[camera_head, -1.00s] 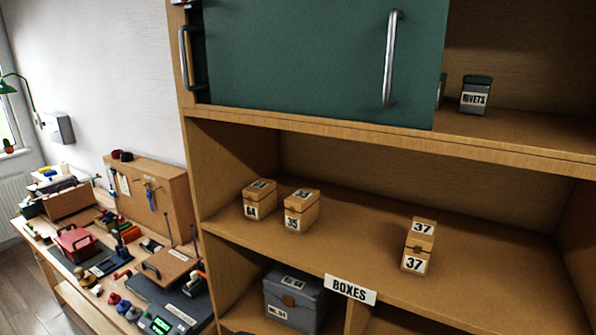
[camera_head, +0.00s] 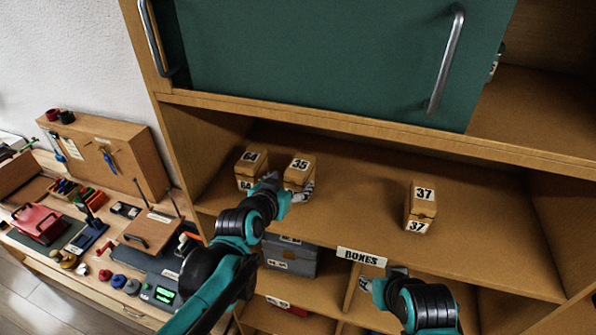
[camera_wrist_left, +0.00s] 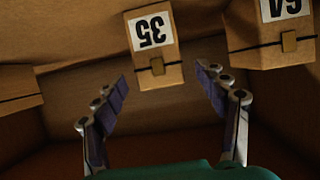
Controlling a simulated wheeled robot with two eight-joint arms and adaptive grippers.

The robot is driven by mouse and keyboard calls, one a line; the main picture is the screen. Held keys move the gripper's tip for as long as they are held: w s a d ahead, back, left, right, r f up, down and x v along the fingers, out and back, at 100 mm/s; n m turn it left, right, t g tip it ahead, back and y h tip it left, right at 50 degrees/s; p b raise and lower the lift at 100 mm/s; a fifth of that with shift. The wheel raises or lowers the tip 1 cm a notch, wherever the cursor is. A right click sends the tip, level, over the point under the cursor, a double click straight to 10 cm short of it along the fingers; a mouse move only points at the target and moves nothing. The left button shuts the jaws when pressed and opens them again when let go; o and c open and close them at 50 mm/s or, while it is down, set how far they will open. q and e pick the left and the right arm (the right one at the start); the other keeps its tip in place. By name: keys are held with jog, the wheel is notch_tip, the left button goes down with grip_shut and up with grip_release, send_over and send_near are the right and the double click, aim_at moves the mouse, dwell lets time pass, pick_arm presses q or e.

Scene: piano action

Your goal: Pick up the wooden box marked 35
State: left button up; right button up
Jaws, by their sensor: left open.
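The wooden box marked 35 (camera_head: 300,168) stands on the middle shelf, with its number on top. My left gripper (camera_head: 290,192) is in front of it, open, and hides part of its front face. In the left wrist view the box marked 35 (camera_wrist_left: 152,45) appears upside down, ahead of and between the spread fingers of the left gripper (camera_wrist_left: 165,88). The fingers look apart from the box. My right gripper (camera_head: 382,280) is low, in front of the shelf edge near the BOXES label; its jaws are too small to judge.
The box marked 64 (camera_head: 249,166) stands close to the left of box 35; it also shows in the wrist view (camera_wrist_left: 268,35). The box marked 37 (camera_head: 421,205) stands farther right. The green door (camera_head: 320,55) hangs above. Shelf room between 35 and 37 is clear.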

pick_arm(q)
jog(key=shift+w+d+f, duration=0.15)
jog(key=shift+w+f, duration=0.2)
jog(key=shift+w, duration=0.3)
jog(key=shift+p+x, duration=0.35)
jog(key=shift+x, duration=2.7)
jog(key=shift+s+f, duration=0.1)
jog(key=shift+s, duration=0.15)
jog(key=shift+c, duration=1)
jog(key=c, duration=1.2)
